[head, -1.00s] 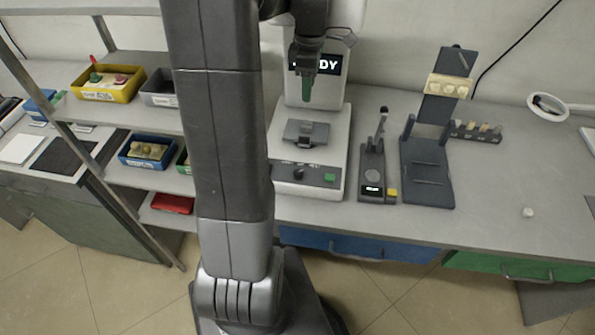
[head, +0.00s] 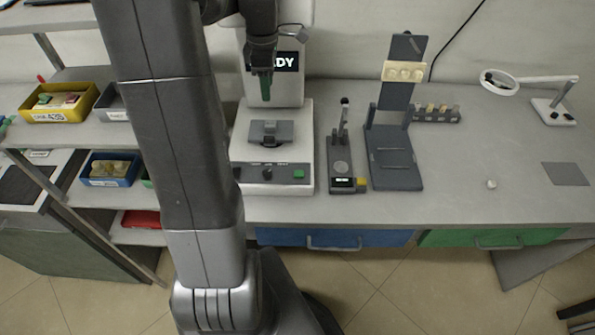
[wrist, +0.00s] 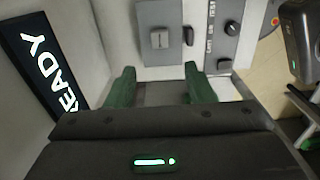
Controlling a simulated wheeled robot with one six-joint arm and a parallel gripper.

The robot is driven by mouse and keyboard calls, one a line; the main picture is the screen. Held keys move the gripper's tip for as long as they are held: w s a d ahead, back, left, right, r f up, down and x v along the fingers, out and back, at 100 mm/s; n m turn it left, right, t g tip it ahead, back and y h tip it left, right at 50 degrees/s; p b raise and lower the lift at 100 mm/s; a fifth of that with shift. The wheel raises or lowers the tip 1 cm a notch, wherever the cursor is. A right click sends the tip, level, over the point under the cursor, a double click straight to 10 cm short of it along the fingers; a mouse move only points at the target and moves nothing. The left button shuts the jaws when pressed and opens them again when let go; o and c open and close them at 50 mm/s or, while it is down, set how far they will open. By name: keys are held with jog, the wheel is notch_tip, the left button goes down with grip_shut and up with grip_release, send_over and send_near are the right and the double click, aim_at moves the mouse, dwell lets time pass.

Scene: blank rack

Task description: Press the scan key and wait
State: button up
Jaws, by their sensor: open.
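The light grey machine (head: 306,130) stands on the bench. Its dark display (head: 287,62) is partly behind my gripper in the head view; the wrist view shows the display (wrist: 40,62) reading READY. The front panel (head: 247,173) carries a dark knob (head: 267,173) and a green key (head: 299,174) at its right end. No key is legibly marked scan. In the wrist view the knob (wrist: 232,28) shows, but the green key does not. My gripper (wrist: 160,86) is open and empty, its green fingers apart. In the head view it (head: 264,88) hangs in front of the display, apart from the key.
A grey block (head: 271,130) sits on the machine's bed. Shelves with bins (head: 60,116) lie left. The bench at right is mostly clear.

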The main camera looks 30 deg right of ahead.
jog(key=shift+c, duration=0.4)
grip_shut()
dwell(1.3)
